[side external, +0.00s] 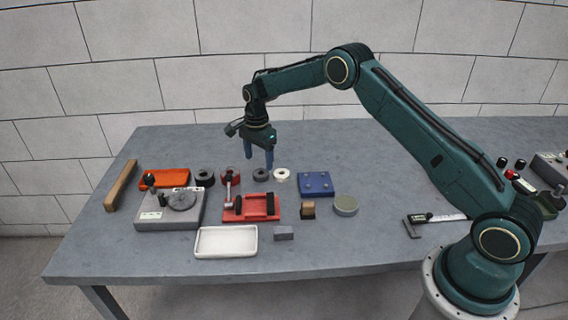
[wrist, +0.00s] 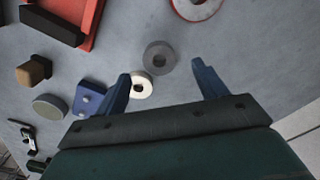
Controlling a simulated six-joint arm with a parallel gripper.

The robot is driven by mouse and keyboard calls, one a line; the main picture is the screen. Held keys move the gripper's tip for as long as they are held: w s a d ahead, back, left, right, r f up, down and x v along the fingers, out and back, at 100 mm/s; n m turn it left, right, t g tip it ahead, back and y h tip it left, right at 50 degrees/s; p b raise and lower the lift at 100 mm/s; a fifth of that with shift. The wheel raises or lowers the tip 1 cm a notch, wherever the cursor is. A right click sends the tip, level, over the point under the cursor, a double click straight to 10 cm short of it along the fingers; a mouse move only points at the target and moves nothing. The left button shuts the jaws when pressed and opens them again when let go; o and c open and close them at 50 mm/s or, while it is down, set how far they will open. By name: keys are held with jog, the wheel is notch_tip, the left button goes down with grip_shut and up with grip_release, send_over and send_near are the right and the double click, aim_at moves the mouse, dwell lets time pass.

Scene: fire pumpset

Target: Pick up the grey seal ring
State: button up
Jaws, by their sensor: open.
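The grey seal ring (side external: 261,175) lies flat on the table, with its hole facing up in the wrist view (wrist: 148,57). My gripper (side external: 259,163) is above the ring in the side view, pointing down, and its fingers are open and empty. In the wrist view the gripper (wrist: 161,72) has the grey ring just beyond the line of its fingertips, between them sideways. A cream-white ring (side external: 281,175) lies close beside the grey ring. It also shows near the left finger in the wrist view (wrist: 140,87).
A red round part (side external: 230,176) and a black ring (side external: 204,178) lie to the left. A blue plate (side external: 315,183) is to the right. A red fixture (side external: 240,214), wooden block (side external: 308,210) and white tray (side external: 226,254) stand in front. The table behind is clear.

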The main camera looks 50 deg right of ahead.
aim_at(261, 172)
jog(key=shift+f, duration=0.1)
jog(key=shift+s+d+f, duration=0.1)
jog(key=shift+f, duration=1.15)
jog(key=shift+d+f, duration=0.1)
jog(key=shift+f, duration=1.15)
jog(key=shift+c, duration=0.2)
jog(key=c, duration=1.1)
